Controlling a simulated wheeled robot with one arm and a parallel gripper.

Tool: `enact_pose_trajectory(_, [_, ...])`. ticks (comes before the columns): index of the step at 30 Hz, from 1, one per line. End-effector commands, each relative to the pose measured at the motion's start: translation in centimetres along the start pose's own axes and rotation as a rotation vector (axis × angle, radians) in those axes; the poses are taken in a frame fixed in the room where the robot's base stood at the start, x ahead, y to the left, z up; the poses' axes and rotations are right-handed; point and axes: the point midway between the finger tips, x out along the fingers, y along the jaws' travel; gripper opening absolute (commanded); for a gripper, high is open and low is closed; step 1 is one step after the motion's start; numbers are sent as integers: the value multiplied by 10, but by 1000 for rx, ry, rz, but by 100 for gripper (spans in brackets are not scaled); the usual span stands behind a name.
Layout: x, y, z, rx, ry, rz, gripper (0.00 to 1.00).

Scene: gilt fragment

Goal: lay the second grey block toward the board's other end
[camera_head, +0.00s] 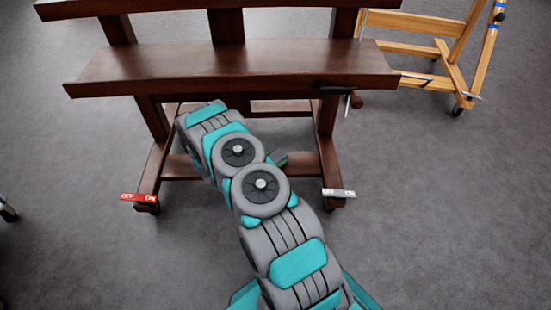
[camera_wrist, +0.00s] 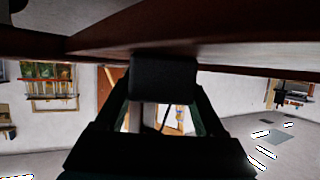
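In the wrist view my gripper (camera_wrist: 165,95) points at the underside of a dark wooden beam. A dark grey block (camera_wrist: 164,78) spans the space between its two fingertips, and both fingers press on its sides. The block's upper edge overlaps the beam in the picture; I cannot tell if they touch. In the head view my arm reaches in under the dark wooden shelf board (camera_head: 230,70) of a large easel. My gripper is mostly hidden there behind my arm. I see no other grey block in either view.
The easel's feet carry a red ON/OFF lever (camera_head: 138,197) at left and a grey one (camera_head: 338,193) at right. A dark handle (camera_head: 335,88) sits on the shelf's front edge. A light wooden easel (camera_head: 445,60) stands at the back right. Grey floor (camera_head: 450,220) is free at right.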

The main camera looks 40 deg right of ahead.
Motion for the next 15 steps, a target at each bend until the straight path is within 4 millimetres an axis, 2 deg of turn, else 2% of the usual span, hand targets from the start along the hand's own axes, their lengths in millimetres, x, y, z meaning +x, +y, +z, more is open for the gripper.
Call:
enact_pose_trajectory(1, [0,0,0,0,0,0,78])
enact_pose_trajectory(6, [0,0,-1,1,0,0,97])
enact_pose_trajectory(15, [-1,0,-3,1,1,0,98])
